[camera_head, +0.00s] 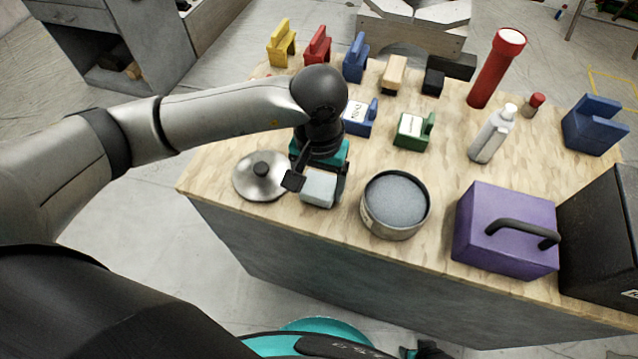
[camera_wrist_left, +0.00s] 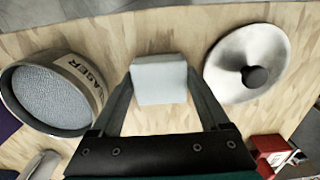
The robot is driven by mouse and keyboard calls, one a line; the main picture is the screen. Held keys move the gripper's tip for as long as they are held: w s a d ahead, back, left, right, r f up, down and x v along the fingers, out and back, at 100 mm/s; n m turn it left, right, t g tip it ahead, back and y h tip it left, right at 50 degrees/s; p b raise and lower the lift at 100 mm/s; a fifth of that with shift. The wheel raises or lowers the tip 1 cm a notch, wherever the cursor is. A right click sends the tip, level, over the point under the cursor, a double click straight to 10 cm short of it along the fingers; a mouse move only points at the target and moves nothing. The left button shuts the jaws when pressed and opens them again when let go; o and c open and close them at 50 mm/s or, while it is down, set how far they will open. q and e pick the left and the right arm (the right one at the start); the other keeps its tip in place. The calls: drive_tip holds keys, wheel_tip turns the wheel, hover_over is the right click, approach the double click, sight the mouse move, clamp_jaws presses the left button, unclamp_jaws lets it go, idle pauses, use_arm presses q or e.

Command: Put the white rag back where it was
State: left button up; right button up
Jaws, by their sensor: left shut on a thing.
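The white rag (camera_head: 318,187) is a folded, pale block near the front edge of the wooden tabletop. It lies between a silver lid and a round tin in the head view. My left gripper (camera_head: 315,181) reaches down over it from above and is shut on it. In the left wrist view the rag (camera_wrist_left: 160,80) sits between the two dark fingers of the left gripper (camera_wrist_left: 161,84). I cannot tell whether the rag touches the tabletop or hangs just above it. My right gripper is not in view.
The silver lid (camera_head: 249,184) is close on the left, and the open grey-filled tin (camera_head: 371,213) is close on the right. A purple box (camera_head: 480,247) stands farther right. Coloured blocks, a red cylinder (camera_head: 496,68) and a white bottle (camera_head: 492,135) stand behind.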

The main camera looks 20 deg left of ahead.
sight(319, 185)
use_arm(q)
drive_tip(key=shift+f, duration=0.15)
drive_tip(key=shift+f, duration=0.1)
drive_tip(key=o, duration=1.1)
drive_tip(key=shift+c, duration=0.2)
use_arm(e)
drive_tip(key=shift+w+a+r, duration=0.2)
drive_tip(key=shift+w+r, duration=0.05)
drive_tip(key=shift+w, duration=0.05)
use_arm(q)
drive_tip(key=shift+r, duration=0.25)
wheel_tip(319, 185, up, 12)
drive_tip(key=p, duration=0.3)
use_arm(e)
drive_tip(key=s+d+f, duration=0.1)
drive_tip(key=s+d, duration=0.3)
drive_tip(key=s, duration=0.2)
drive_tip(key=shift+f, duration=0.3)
